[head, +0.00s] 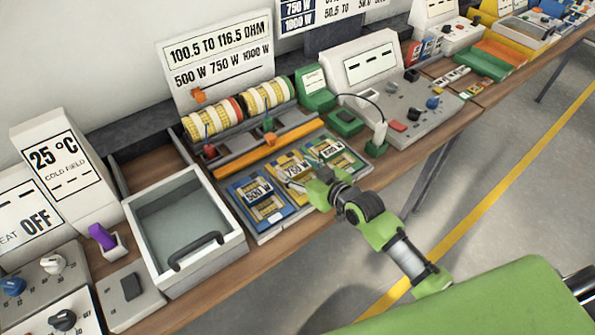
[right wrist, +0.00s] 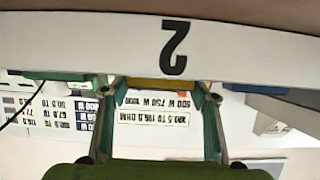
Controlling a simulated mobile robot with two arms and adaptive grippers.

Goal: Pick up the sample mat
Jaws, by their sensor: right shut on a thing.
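Three flat labelled pieces lie in a row in the head view: a blue 500 W one (head: 258,196), a yellow 750 W one (head: 291,172) and a green 1000 W one (head: 332,150). None is clearly marked as the sample mat. My right gripper (head: 318,190) is at the near edge of the yellow piece. In the right wrist view the fingertips (right wrist: 160,90) are shut on a yellow part, below a white panel marked 2 (right wrist: 175,47). The yellow part seems to belong to the 750 W piece, whose near edge is partly hidden by my gripper. My left gripper is out of view.
An open grey drawer-like box (head: 188,225) with a dark handle stands left of the row. Yellow-white rolls (head: 212,120) and an orange bar (head: 268,148) are behind it. A grey console (head: 403,108) stands to the right. The floor in front is clear.

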